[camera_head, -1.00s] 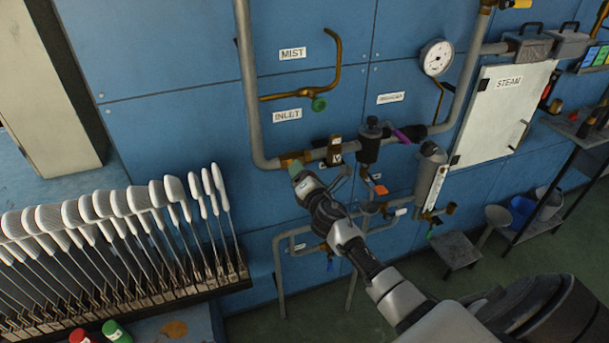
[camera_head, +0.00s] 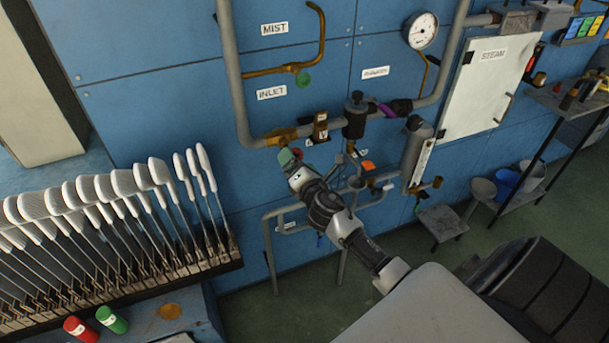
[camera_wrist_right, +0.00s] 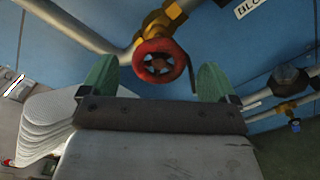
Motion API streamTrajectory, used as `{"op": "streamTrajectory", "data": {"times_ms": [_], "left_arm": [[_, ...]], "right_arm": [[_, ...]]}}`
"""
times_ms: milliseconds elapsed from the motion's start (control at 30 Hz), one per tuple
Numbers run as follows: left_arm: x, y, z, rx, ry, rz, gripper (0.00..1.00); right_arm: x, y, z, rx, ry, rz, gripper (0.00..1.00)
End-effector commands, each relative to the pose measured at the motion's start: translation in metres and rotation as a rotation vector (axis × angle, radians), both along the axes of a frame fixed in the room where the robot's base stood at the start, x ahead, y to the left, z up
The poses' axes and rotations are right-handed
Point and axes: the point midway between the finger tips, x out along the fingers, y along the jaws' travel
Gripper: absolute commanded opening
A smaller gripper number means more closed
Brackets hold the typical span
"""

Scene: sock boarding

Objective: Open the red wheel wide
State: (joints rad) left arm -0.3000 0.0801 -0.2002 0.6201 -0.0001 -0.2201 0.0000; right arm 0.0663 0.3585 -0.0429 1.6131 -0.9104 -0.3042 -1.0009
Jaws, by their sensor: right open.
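The red wheel (camera_wrist_right: 160,61) is a small round handwheel with spokes on a brass valve (camera_wrist_right: 164,22), seen in the right wrist view. My right gripper (camera_wrist_right: 156,68) is open, with one green finger on each side of the wheel and a visible gap to both. How far the fingertips reach past the wheel I cannot tell. In the head view the right gripper (camera_head: 289,158) is just below the brass fitting (camera_head: 281,137) on the grey pipe, under the INLET label (camera_head: 272,93); the wheel is mostly hidden there. My left gripper is not in view.
Grey pipe (camera_head: 233,80) and a black-topped valve body (camera_head: 355,116) surround the wheel on the blue wall. Lower pipes (camera_head: 268,250) stand below. A rack of white sock boards (camera_head: 120,205) is to the left. A STEAM cabinet (camera_head: 490,85) is to the right.

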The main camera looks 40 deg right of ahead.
Motion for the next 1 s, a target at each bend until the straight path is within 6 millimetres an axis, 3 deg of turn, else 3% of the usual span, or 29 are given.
{"op": "streamTrajectory", "data": {"times_ms": [100, 333, 1000], "left_arm": [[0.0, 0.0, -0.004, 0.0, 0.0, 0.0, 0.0], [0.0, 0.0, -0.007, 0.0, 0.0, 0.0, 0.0], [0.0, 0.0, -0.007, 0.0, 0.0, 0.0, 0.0]], "right_arm": [[-0.025, 0.006, -0.002, -0.001, 0.001, 0.002, 0.9], [-0.053, 0.013, -0.001, -0.001, 0.001, 0.001, 0.9], [-0.057, 0.014, -0.003, 0.007, 0.006, -0.001, 0.9]]}}
